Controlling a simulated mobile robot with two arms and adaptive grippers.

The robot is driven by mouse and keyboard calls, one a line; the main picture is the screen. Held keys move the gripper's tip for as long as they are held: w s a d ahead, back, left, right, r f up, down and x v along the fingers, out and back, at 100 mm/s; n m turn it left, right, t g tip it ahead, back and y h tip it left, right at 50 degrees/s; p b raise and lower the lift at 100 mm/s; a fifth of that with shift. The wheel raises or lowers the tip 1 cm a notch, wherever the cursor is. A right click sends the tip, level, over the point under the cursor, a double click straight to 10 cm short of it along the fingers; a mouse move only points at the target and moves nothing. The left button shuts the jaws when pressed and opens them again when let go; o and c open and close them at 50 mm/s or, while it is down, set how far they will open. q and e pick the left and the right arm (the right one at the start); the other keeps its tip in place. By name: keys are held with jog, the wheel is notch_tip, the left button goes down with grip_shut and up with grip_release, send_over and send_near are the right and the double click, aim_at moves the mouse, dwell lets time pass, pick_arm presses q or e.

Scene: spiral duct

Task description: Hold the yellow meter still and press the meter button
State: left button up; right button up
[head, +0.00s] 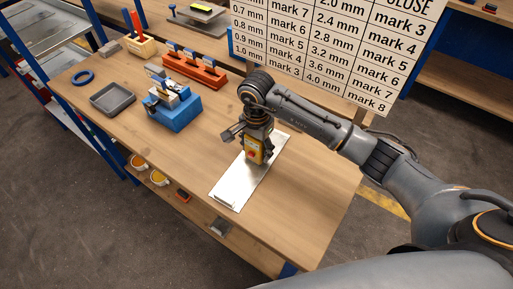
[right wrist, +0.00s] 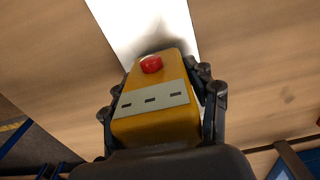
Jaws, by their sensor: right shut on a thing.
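The yellow meter (head: 254,152) is over the bright metal sheet (head: 232,187) on the wooden bench; I cannot tell whether it touches the sheet. My right gripper (head: 257,143) comes down on it from above and is shut around it. In the right wrist view the meter (right wrist: 155,124) sits between the two dark fingers, one on each side. Its red button (right wrist: 151,64) is uncovered at the far end, and its pale display strip (right wrist: 150,100) shows dark dashes. My left gripper is not in view.
On the bench's left stand a blue fixture (head: 174,108), a grey tray (head: 113,98), a blue ring (head: 82,77) and an orange rack (head: 193,70). A lettered board (head: 325,45) stands behind my right arm. The bench front around the sheet is clear.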

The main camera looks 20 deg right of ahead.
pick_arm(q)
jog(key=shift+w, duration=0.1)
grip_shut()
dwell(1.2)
